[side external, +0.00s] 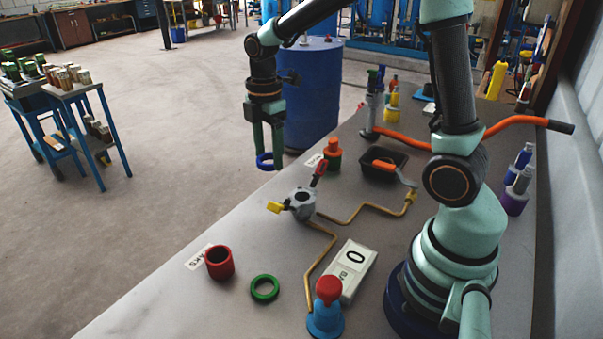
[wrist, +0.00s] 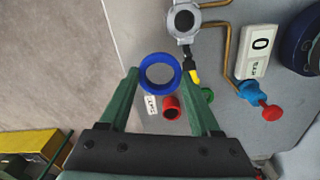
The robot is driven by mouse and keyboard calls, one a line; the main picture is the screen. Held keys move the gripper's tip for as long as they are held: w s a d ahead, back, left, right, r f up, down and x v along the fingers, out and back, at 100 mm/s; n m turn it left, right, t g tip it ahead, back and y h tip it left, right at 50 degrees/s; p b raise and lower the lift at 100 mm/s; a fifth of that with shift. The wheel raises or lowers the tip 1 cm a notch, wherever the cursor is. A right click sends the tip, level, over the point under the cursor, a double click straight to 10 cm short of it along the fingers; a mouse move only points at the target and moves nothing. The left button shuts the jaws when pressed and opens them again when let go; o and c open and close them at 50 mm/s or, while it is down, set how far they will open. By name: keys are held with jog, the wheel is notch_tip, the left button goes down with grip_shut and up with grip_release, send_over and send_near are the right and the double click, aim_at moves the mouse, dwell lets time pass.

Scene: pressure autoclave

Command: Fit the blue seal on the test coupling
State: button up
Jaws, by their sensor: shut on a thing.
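The blue seal (side external: 259,161) is a ring held between the fingertips of my gripper (side external: 267,158). In the wrist view the blue seal (wrist: 160,90) sits between both green fingers, its open centre facing the camera. My gripper is shut on it and holds it in the air. The test coupling looks to be the grey round fitting (side external: 303,205) with a red handle and a yellow handle, on the bench to the lower right of the seal. In the wrist view this fitting (wrist: 184,36) is above and right of the seal. The seal is apart from the coupling.
Brass pipes (side external: 343,218) run from the fitting across the bench. A red cup (side external: 219,264), a green ring (side external: 265,297), a blue-and-red knob (side external: 326,315) and a white "0" block (side external: 350,274) stand nearer the front. An orange-topped green bottle (side external: 332,158) stands behind the fitting.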

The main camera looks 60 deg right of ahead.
jog(key=shift+m, duration=0.8)
jog(key=shift+s+d+f, duration=0.8)
jog(key=shift+s+f, duration=0.05)
jog(key=shift+f, duration=0.65)
jog(key=shift+s+d+f, duration=0.8)
jog(key=shift+s+f, duration=0.1)
jog(key=shift+f, duration=0.55)
jog(key=shift+s+d+f, duration=0.8)
jog(key=shift+s+f, duration=0.05)
jog(key=shift+f, duration=0.65)
jog(key=o, duration=1.4)
jog(key=shift+r, duration=0.1)
notch_tip(320, 180, up, 12)
jog(key=shift+f, duration=0.1)
